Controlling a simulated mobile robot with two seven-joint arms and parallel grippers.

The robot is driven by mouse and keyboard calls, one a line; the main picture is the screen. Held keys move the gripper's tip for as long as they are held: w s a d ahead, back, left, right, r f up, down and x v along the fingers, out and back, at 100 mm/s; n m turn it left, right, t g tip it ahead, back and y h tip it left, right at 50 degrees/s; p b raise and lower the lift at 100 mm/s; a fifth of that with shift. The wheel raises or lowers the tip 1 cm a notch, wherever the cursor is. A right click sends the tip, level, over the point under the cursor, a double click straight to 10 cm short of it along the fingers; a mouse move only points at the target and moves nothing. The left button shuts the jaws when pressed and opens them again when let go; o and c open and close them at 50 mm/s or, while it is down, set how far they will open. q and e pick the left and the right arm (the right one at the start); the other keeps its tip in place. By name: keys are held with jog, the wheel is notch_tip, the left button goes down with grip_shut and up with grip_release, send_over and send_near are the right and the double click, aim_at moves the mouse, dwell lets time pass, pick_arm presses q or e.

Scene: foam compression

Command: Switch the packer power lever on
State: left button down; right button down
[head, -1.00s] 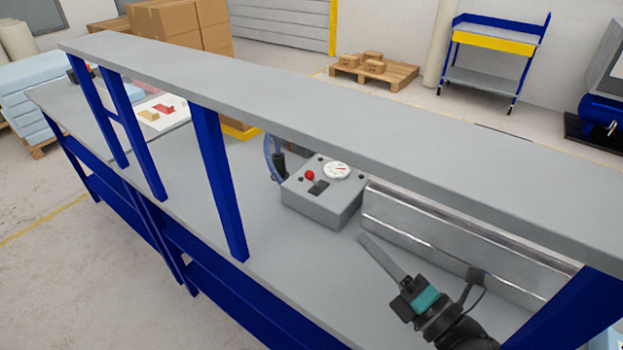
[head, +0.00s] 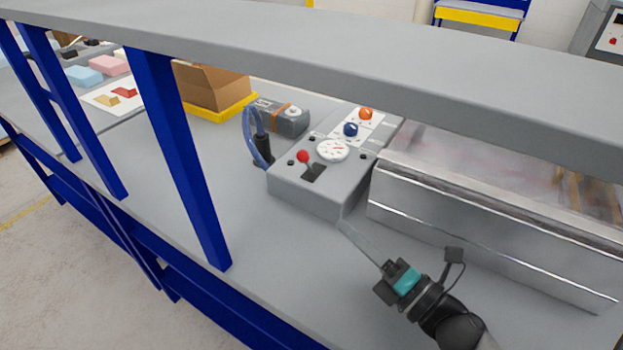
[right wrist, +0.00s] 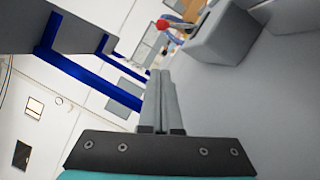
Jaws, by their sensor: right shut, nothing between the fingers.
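The packer power lever, with a red ball knob (head: 303,156), stands in a dark slot on top of a grey control box (head: 318,190) with a round white gauge. In the right wrist view the red knob (right wrist: 162,24) shows at the top, beside the grey box (right wrist: 222,38). My right gripper (head: 345,226) is shut and empty, in front of the box and to the lower right of the lever, apart from the knob. In the right wrist view its fingers (right wrist: 160,75) lie together. My left gripper is not in view.
A silver metal housing (head: 480,240) stands right of the box. A grey shelf (head: 330,65) on blue posts (head: 180,150) runs above the bench.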

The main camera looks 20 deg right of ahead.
jog(key=shift+w+a+r, duration=0.1)
jog(key=shift+w, duration=0.2)
jog(key=p, duration=0.1)
send_near(300, 161)
jog(key=w+a+f, duration=0.1)
jog(key=w+a, duration=0.1)
jog(key=a, duration=0.2)
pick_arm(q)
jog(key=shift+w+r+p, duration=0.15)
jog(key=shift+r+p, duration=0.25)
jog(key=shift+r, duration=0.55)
pick_arm(e)
jog(key=shift+w+d+r, duration=0.2)
jog(key=shift+w, duration=0.4)
jog(key=shift+w+d+r, duration=0.2)
jog(key=shift+w+r, duration=0.05)
jog(key=shift+w, duration=0.35)
jog(key=shift+w+d+r, duration=0.2)
jog(key=shift+w+d, duration=0.05)
jog(key=shift+w, duration=0.4)
pick_arm(q)
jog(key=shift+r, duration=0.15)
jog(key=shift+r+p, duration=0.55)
jog(key=shift+p, duration=0.1)
pick_arm(e)
jog(key=shift+w+d+r+m, duration=0.15)
jog(key=shift+r+m, duration=0.1)
jog(key=shift+m, duration=0.15)
